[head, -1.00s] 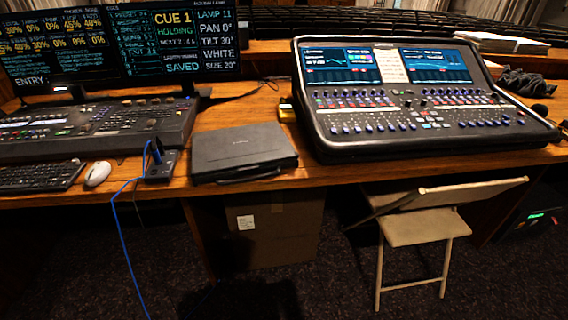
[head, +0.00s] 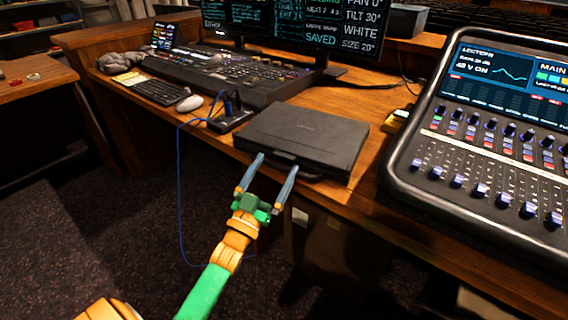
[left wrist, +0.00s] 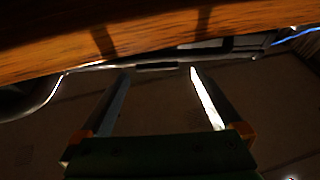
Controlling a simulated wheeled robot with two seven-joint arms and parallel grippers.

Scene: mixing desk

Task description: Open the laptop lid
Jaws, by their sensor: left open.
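The laptop (head: 303,138) is black and lies closed on the wooden desk, near its front edge, in the head view. A handle-like bar shows along its front side. My left gripper (head: 275,172) is open and empty, its two blue-grey fingers pointing at the laptop's front edge. From the head view I cannot tell whether the fingertips touch it. In the left wrist view the two spread fingers (left wrist: 155,72) have nothing between them, and the dark edge there is hard to make out. My right gripper is in neither view.
A mixing console (head: 480,130) stands right of the laptop, with a small yellow-topped item (head: 397,118) between. A black box with blue cables (head: 229,120), a white mouse (head: 190,103) and a keyboard (head: 159,90) lie to the left. The blue cable hangs off the desk front.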

